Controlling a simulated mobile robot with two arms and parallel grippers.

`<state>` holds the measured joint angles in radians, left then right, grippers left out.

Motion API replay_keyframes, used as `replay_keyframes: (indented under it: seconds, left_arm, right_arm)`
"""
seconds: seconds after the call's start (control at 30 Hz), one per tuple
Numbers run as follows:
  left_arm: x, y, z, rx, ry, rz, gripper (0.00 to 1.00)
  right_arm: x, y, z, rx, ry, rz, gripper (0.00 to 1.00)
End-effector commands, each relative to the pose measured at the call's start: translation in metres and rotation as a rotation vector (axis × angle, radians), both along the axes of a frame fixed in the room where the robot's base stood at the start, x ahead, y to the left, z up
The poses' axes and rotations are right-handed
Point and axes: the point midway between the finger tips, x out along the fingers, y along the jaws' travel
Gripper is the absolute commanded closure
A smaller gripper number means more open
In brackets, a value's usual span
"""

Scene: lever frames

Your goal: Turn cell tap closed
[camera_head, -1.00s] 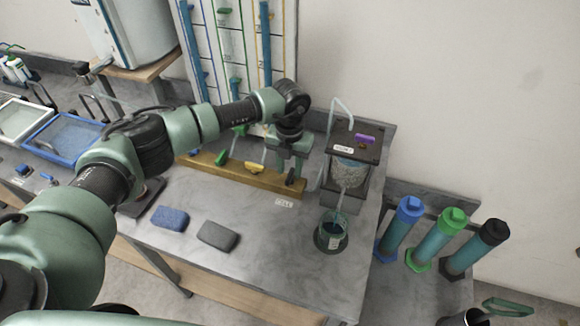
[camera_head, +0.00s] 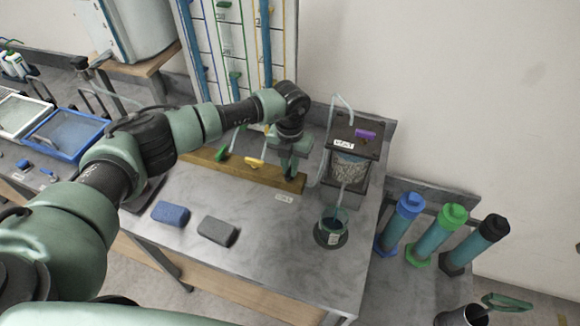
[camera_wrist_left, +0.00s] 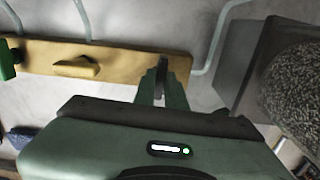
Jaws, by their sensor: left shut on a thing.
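The brass tap manifold (camera_head: 225,168) lies along the back of the bench, with a "CELL" label (camera_head: 284,197) in front of its right end. My left gripper (camera_head: 287,171) is over that right end, pointing down. In the left wrist view the gripper (camera_wrist_left: 162,92) is shut on the dark cell tap lever (camera_wrist_left: 162,72), which shows between the fingers. In the head view the gripper mostly hides this lever, so its exact angle is hard to tell. My right gripper is not in view.
A yellow lever (camera_head: 256,162) and a green lever (camera_head: 222,154) are left of the gripper on the manifold. The pebble-filled cell (camera_head: 349,167) stands close on the right, with a beaker (camera_head: 333,224) in front. Blue (camera_head: 170,213) and grey (camera_head: 218,232) blocks lie on the bench.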

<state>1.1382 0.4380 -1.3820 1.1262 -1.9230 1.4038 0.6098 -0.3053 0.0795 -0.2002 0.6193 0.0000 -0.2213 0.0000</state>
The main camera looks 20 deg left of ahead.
Motion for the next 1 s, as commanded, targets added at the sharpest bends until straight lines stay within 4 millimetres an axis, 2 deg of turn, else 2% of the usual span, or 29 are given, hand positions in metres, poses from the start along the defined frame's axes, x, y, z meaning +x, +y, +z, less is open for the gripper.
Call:
replay_keyframes:
  seconds: [0.27, 1.0]
  left_arm:
    - [0.002, 0.0, -0.004, 0.0, -0.006, -0.164, 1.0]
    - [0.002, 0.0, -0.004, 0.001, -0.007, -0.861, 1.0]
  right_arm:
    - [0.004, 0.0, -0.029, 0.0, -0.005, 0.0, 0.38]
    - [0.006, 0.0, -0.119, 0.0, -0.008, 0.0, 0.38]
